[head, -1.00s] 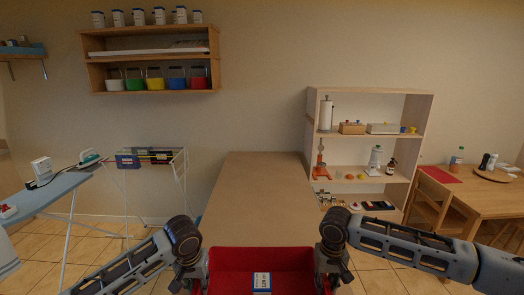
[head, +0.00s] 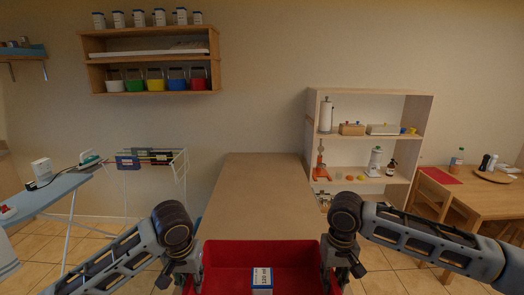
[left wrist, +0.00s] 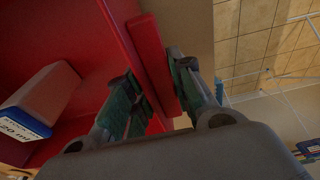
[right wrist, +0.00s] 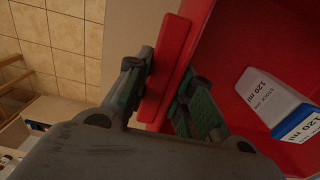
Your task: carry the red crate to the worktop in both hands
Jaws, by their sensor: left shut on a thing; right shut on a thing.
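The red crate (head: 225,262) is at the bottom middle of the head view, between my two grippers. A white box with a blue band, marked 120 ml (head: 262,280), is inside it. My left gripper (head: 190,284) is shut on the crate's left wall; the left wrist view shows the red rim (left wrist: 152,70) between its fingers. My right gripper (head: 332,280) is shut on the right wall, with the rim (right wrist: 168,75) between its fingers in the right wrist view. The bare brown worktop (head: 262,195) lies just beyond the crate. The crate's underside is hidden.
An open shelf unit (head: 370,146) with several items stands at the worktop's right. A drying rack (head: 150,170) and an ironing board (head: 50,195) are at the left. A wooden table (head: 490,195) with a chair is far right. The worktop's surface is clear.

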